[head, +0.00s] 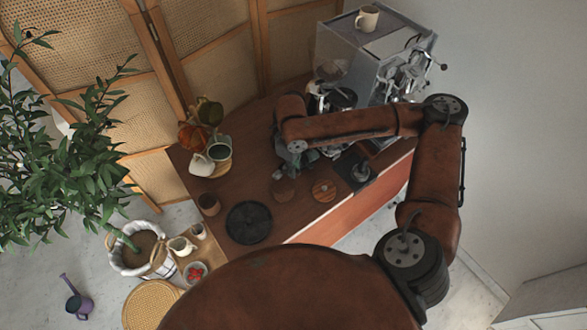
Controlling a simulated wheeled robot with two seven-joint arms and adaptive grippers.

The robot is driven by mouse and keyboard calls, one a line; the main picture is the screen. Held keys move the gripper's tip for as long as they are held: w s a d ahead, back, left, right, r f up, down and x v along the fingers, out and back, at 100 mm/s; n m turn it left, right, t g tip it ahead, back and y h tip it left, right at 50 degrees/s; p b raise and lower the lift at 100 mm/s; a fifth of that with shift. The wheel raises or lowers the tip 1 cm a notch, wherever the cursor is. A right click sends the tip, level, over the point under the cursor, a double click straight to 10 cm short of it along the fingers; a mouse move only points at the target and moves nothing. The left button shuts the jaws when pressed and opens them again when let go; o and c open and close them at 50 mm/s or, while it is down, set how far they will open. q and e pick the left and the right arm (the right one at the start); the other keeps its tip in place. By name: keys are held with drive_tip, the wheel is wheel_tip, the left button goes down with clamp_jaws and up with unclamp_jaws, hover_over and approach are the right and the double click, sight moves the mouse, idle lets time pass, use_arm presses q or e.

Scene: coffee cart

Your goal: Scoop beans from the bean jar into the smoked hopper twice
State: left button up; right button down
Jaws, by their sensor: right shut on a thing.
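My right gripper (299,158) hangs below the end of my right arm, over the middle of the wooden counter. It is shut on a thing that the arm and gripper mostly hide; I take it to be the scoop. A dark round opening (341,97) in front of the coffee machine looks like the smoked hopper, partly behind my forearm. The bean jar cannot be told for sure; it may be hidden behind my arm or gripper. No loose beans can be made out. My left gripper is not in view.
The wooden counter (235,185) holds a black round tray (249,222), a brown cup (209,204), a white pitcher (202,165) and a dark-filled cup (219,151). The coffee machine (345,55) stands at the back right. A plant (70,150) is at left.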

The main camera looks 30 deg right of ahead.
drive_tip(key=shift+f+b, duration=1.2)
drive_tip(key=shift+f, duration=2.25)
drive_tip(key=shift+r, duration=0.1)
drive_tip(key=shift+r+p, duration=4.2)
drive_tip(key=shift+p, duration=0.85)
drive_tip(key=shift+f, duration=0.1)
